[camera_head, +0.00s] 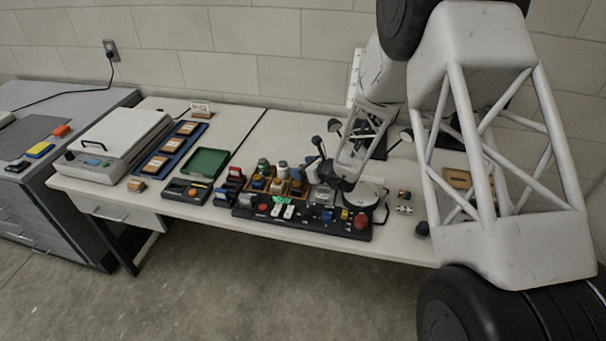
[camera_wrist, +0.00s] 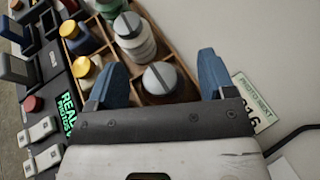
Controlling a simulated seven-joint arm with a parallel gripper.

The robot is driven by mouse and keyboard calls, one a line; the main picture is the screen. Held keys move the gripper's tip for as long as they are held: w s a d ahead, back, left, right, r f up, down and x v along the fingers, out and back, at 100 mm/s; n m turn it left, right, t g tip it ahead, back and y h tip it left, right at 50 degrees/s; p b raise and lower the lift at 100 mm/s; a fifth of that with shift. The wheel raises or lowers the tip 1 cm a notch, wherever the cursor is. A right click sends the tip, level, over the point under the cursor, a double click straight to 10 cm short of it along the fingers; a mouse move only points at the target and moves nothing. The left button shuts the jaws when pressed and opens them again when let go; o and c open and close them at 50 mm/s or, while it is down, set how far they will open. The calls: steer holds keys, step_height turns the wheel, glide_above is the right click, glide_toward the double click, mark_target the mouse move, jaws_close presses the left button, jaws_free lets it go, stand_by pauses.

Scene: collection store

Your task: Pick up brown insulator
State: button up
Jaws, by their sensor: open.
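A wooden divided tray (camera_wrist: 186,91) holds several small bottle-like pieces; it also shows in the head view (camera_head: 301,192). The piece between my fingers has a grey slotted top (camera_wrist: 160,78) and a dark brownish body, partly hidden; it is likely the brown insulator, but I cannot be sure. My gripper (camera_wrist: 162,62) is open, with one blue finger on each side of that grey top. No contact shows. In the head view my gripper (camera_head: 318,160) is over the right end of the tray, too small to show its fingers clearly.
A white-bodied grey-capped bottle (camera_wrist: 134,38), a yellow-capped blue bottle (camera_wrist: 79,37) and a yellow-capped pale bottle (camera_wrist: 83,68) stand close by. A black control panel (camera_head: 300,219) lies in front. A printed card (camera_wrist: 252,103) lies right of the tray. The green tray (camera_head: 205,162) looks empty.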

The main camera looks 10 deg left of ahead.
steer(key=shift+a, duration=0.1)
stand_by(0.5)
steer(key=shift+w, duration=0.1)
steer(key=c, duration=1)
steer(key=shift+c, duration=0.2)
steer(key=shift+r, duration=4.95)
